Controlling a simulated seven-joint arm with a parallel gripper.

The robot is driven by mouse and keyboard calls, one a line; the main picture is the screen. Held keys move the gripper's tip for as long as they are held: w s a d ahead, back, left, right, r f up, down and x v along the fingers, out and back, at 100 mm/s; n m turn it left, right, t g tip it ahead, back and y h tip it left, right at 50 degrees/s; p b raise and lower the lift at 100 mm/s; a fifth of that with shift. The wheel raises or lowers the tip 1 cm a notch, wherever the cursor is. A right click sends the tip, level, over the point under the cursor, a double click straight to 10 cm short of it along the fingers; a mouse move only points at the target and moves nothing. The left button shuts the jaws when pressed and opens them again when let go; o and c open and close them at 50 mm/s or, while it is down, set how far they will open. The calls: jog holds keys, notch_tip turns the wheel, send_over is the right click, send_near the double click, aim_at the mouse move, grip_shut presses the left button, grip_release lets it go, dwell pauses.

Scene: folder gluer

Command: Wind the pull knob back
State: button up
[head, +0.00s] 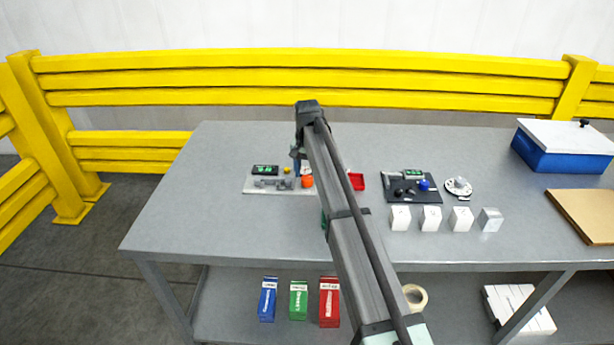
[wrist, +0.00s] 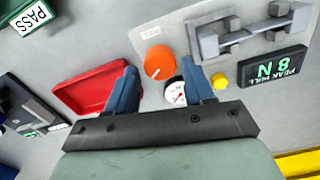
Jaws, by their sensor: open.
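The orange round knob (wrist: 158,61) sits on a light grey panel (wrist: 120,48), beside a small label too blurred to read surely. In the wrist view my gripper (wrist: 158,68) is open and empty. Its two blue fingers stand to either side of the knob's lower part in the picture; I cannot tell whether they reach down to it. A small dial gauge (wrist: 175,92) lies between the fingers, partly hidden by the right one.
The panel also bears a grey clamp fixture (wrist: 250,35), a display (wrist: 272,66) reading 8 N upside down and a yellow button (wrist: 220,81). A red tray (wrist: 92,92) lies close left. A dark device (head: 410,188) and several white boxes (head: 431,218) stand right.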

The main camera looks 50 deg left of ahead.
jog(key=shift+f, duration=1.1)
jog(key=c, duration=0.8)
